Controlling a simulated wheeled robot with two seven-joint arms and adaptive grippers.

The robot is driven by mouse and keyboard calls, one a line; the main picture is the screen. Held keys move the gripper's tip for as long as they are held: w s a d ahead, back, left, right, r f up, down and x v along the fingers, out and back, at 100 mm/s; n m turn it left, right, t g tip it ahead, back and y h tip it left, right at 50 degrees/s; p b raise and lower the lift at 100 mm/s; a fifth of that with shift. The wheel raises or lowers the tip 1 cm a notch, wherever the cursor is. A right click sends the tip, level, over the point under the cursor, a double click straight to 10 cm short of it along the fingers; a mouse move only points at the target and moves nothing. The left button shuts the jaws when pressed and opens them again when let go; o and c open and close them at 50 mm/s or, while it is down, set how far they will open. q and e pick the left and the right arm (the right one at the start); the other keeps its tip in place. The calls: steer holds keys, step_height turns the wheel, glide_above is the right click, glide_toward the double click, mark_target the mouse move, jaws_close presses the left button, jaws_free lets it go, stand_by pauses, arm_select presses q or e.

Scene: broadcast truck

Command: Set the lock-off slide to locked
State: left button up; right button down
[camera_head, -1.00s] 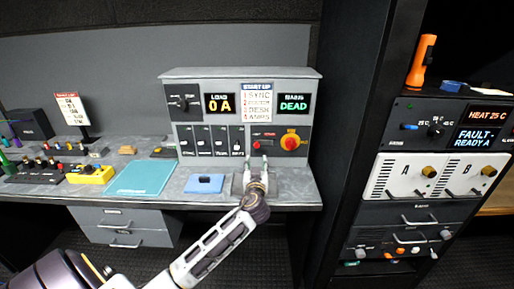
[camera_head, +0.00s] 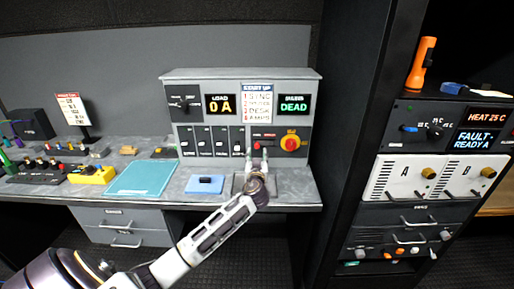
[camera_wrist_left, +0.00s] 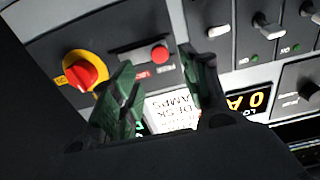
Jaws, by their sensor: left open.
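The lock-off slide looks to be the small red knob (camera_head: 257,144) in a short slot on the grey panel's lower right. In the left wrist view the red knob (camera_wrist_left: 160,53) sits at one end of its pale slot. The lettering by it is too small to read. My left gripper (camera_head: 257,155) is open, just in front of and slightly below the knob in the head view. In the wrist view its two dark green fingers (camera_wrist_left: 163,80) stand apart, with the knob showing between and beyond them. Contact cannot be told. My right gripper is not in view.
A red rotary switch on a yellow plate (camera_head: 291,143) is right beside the slide. Several breaker levers (camera_head: 220,141) are to its left. A tall equipment rack (camera_head: 420,215) stands at right.

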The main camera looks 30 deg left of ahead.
mark_target(257, 146)
arm_select(q)
steer(key=shift+p+x, duration=0.4)
steer(key=shift+x, duration=3.35)
steer(key=shift+a, duration=0.1)
steer(key=shift+c, duration=0.3)
jaws_close()
